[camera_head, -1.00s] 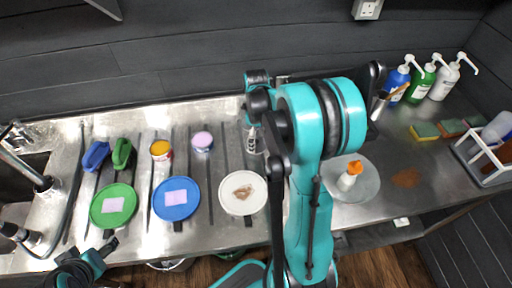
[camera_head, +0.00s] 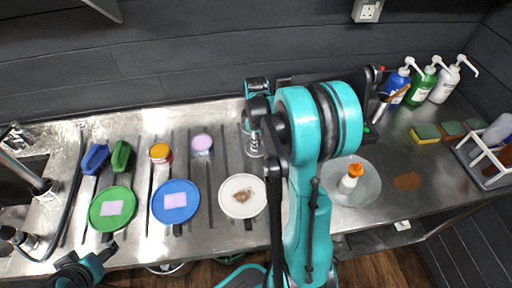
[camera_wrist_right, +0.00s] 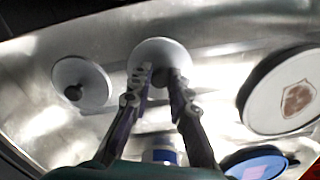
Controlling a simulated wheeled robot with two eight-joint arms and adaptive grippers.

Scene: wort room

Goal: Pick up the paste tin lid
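Two white round discs lie on the steel worktop in the right wrist view. One (camera_wrist_right: 152,52) lies beyond my right fingertips, and the other (camera_wrist_right: 82,74), with a dark knob, lies left of it. I cannot tell for certain which is the paste tin lid. My right gripper (camera_wrist_right: 163,74) points at the first disc with its fingertips a little apart; whether they touch it is unclear. In the head view my right gripper (camera_head: 254,147) hangs over the worktop, and I cannot make out the discs there. My left gripper (camera_head: 108,248) is low at the front edge, its opening unclear.
A lilac-topped tin (camera_head: 202,143) and an orange-topped tin (camera_head: 160,153) stand left of my right gripper. Green (camera_head: 105,222), blue (camera_head: 168,214) and white (camera_head: 233,211) plates lie in front.

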